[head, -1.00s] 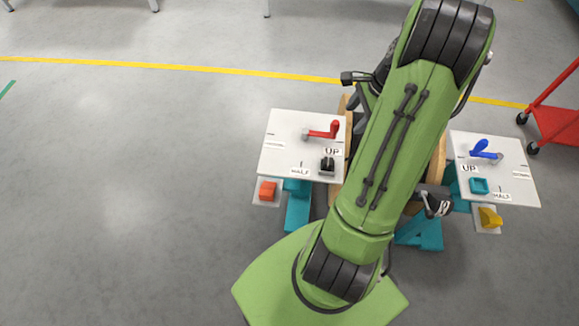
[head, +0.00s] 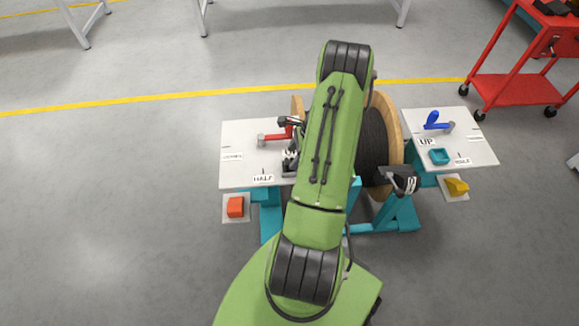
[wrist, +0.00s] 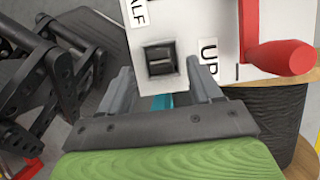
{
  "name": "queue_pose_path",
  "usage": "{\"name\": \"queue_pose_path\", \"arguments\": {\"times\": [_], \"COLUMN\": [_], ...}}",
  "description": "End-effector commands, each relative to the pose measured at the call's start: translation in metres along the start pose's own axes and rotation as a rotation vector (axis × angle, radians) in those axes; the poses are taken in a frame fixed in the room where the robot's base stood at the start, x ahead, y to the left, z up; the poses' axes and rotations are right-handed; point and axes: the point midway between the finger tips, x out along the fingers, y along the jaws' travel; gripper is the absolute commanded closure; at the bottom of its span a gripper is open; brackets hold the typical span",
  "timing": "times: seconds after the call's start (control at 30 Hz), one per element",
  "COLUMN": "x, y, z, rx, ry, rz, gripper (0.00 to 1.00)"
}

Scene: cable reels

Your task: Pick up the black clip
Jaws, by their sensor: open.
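A red crank handle (wrist: 280,57) stands close to the right finger. A cable reel (head: 395,135) is behind my arm. An orange block (head: 235,206) lies below the left panel.

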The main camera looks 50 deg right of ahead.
Motion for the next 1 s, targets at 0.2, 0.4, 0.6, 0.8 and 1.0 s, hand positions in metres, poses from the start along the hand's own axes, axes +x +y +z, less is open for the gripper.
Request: {"name": "queue_pose_path", "arguments": {"times": [0.2, 0.4, 0.6, 0.8, 1.0], "x": [0.031, 0.029, 0.029, 0.029, 0.022], "y": [0.000, 0.000, 0.000, 0.000, 0.000], "z": [-0.001, 0.000, 0.000, 0.000, 0.003], "rx": [0.000, 0.000, 0.000, 0.000, -0.001], "ry": [0.000, 0.000, 0.000, 0.000, 0.000], "rz": [0.002, 0.001, 0.001, 0.001, 0.000], "gripper": [0.36, 0.47, 0.78, 0.97, 0.97]}}
